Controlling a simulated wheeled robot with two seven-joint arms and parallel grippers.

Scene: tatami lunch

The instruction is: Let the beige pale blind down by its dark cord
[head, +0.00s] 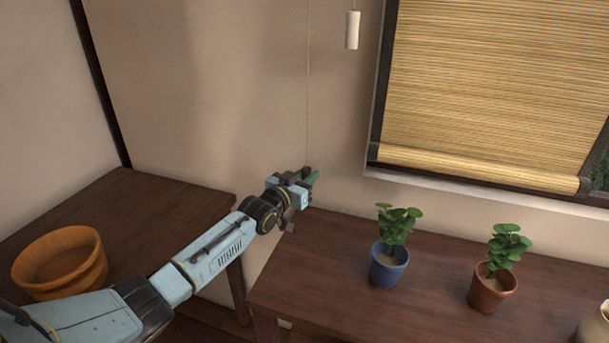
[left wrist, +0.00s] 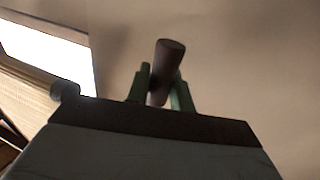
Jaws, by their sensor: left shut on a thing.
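The beige blind (head: 480,90) hangs over the window at the right of the head view. Its rolled lower edge (head: 480,169) is close to the sill, a little lower at its right end. A thin cord (head: 308,90) runs straight down the wall left of the window to my left gripper (head: 311,177). My left gripper is shut on a dark cylindrical cord pull (left wrist: 170,52), which stands between the green fingers in the left wrist view. The blind's edge also shows at the left of that view (left wrist: 35,103). My right gripper is not in view.
A white cord pull (head: 352,31) hangs nearer the window. A blue pot (head: 389,268) and a terracotta pot (head: 490,291), both with plants, stand on the dark table (head: 330,285) below. An orange bowl (head: 60,275) sits on the left table.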

